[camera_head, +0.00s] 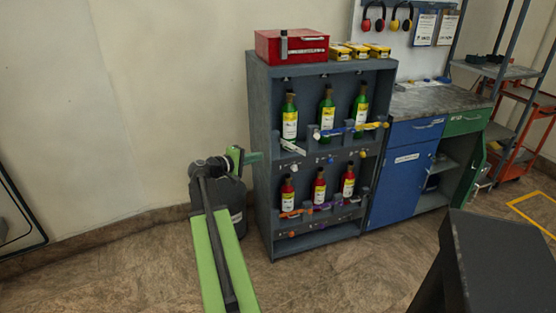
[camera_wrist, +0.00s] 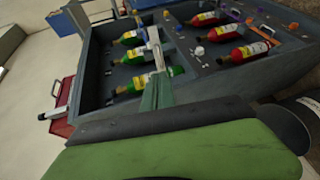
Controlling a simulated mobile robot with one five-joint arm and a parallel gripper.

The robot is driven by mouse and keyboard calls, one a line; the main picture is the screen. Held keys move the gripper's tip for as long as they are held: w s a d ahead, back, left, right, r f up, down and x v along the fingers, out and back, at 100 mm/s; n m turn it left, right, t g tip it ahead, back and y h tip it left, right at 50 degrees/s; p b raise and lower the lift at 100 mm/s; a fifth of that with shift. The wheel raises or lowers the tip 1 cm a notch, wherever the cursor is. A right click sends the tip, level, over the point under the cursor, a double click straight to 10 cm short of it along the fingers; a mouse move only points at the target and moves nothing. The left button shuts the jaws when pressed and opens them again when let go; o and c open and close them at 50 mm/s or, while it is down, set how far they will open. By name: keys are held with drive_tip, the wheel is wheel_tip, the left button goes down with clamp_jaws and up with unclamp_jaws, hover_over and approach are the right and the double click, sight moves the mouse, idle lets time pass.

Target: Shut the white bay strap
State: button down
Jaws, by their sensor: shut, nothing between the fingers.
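The white bay strap (camera_head: 292,147) sits at the left of the upper shelf, below the left green bottle (camera_head: 290,118). It juts outward from the rack front rather than lying across the bay, so it stands open. In the wrist view, the white strap (camera_wrist: 155,47) extends just beyond my fingertips. My gripper (camera_head: 252,157) is shut and empty, left of the rack and pointing right towards the strap. In the wrist view, my gripper (camera_wrist: 160,90) overlaps the near end of the strap; I cannot tell whether they touch.
The grey rack (camera_head: 262,120) holds green bottles above and red bottles (camera_head: 319,187) below. A blue strap (camera_head: 338,131) and a yellow strap (camera_head: 370,126) lie to the right. A dark container (camera_head: 232,205) stands behind my arm. A red case (camera_head: 270,46) sits on top.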

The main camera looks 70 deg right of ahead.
drive_tip(key=b+x, duration=0.3)
drive_tip(key=x, duration=1)
drive_tip(key=shift+d, duration=0.35)
drive_tip(key=shift+s+f, duration=0.15)
